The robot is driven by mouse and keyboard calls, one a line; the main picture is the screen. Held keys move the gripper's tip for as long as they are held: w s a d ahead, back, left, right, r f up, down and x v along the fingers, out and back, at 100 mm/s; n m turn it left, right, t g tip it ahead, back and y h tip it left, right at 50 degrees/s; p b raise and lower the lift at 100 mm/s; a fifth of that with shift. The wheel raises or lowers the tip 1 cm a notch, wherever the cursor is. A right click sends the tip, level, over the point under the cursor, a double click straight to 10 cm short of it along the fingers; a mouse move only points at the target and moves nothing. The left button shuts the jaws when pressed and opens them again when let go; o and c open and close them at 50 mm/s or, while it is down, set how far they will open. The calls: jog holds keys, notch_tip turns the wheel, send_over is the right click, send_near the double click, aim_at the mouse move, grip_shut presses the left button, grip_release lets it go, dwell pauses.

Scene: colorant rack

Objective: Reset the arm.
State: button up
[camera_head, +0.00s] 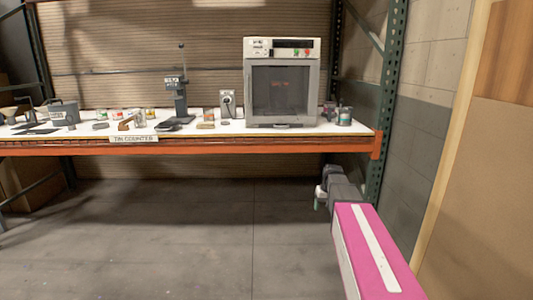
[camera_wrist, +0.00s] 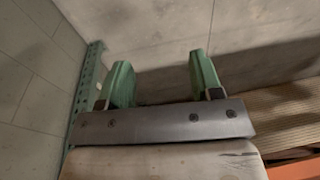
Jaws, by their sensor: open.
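My gripper (camera_wrist: 163,84) shows in the wrist view with its two green fingers well apart and nothing between them. In the head view my gripper (camera_head: 319,197) is small, at the far end of my pink arm, below the counter's right end and in front of the green rack post. Its fingers are partly hidden there by the wrist. The gripper is apart from the counter and touches nothing that I can see.
The white counter (camera_head: 225,129) with an orange front beam (camera_head: 220,148) crosses the back. It holds a grey boxy machine (camera_head: 283,92), a press (camera_head: 179,90) and small tins. A green post (camera_head: 385,110) and wall stand at right. The grey floor (camera_head: 180,240) is clear.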

jog(key=s+a+f, duration=0.2)
jog(key=s+f, duration=0.1)
jog(key=s, duration=0.4)
jog(key=s+a+f+h, duration=0.1)
jog(key=s+f, duration=0.3)
jog(key=s, duration=0.4)
jog(key=s+a+f+g, duration=0.1)
jog(key=s+a+f, duration=0.2)
jog(key=s, duration=0.4)
jog(key=shift+s+a+f, duration=0.3)
jog(key=shift+a+f, duration=0.1)
jog(key=shift+a, duration=0.05)
